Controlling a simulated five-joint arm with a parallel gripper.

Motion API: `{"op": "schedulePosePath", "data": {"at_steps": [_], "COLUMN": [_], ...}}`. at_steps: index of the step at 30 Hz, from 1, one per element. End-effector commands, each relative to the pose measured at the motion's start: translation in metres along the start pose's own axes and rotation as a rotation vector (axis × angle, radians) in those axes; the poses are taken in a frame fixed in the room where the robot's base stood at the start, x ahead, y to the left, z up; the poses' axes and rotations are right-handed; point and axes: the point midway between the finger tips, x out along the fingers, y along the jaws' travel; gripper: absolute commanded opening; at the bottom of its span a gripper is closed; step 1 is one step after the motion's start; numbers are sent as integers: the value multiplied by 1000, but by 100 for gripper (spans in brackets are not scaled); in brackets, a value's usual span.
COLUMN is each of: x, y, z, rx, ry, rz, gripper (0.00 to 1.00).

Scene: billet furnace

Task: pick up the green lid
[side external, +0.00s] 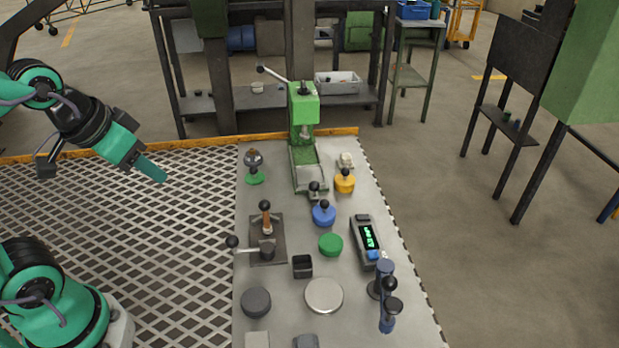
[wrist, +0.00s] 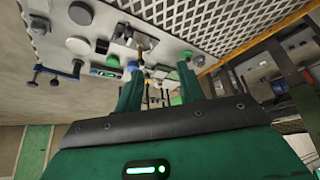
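Two round green things lie on the grey bench in the side view; I cannot tell for sure which is the green lid. One is a flat green disc (side external: 255,179) at the far left, close in front of a dark, shiny ball-shaped piece. The other is a thicker green round piece (side external: 330,245) with a plain top, left of the device with a lit display. My gripper (side external: 161,176) hangs above the mesh floor, left of the bench and well apart from both. In the wrist view my gripper's two green fingers (wrist: 159,72) stand apart with nothing held between them.
On the bench (side external: 285,315) stand a green press (side external: 303,125), blue (side external: 324,215) and yellow (side external: 344,184) knobbed pieces, a lever fixture (side external: 267,245), a black square cup (side external: 303,266), a display device (side external: 367,238) and a blue clamp-like tool (side external: 386,295).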

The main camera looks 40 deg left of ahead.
Motion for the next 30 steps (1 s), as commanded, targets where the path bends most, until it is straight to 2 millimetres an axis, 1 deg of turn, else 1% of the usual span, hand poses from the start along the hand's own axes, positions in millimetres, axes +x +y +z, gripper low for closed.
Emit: {"op": "schedulePosePath", "data": {"at_steps": [1, 5, 6, 14, 20, 26, 30], "x": [0, 0, 0, 0, 1, 6, 13], "y": [0, 0, 0, 0, -1, -4, -7], "z": [0, 0, 0, 0, -8, -30, -52], "rx": [0, 0, 0, -1, -29, -111, -195], "ry": [0, 0, 0, 0, -14, -51, -87], "rz": [0, 0, 0, 0, -2, -10, -19], "gripper": [49, 75, 76, 76, 76, 76, 76]}}
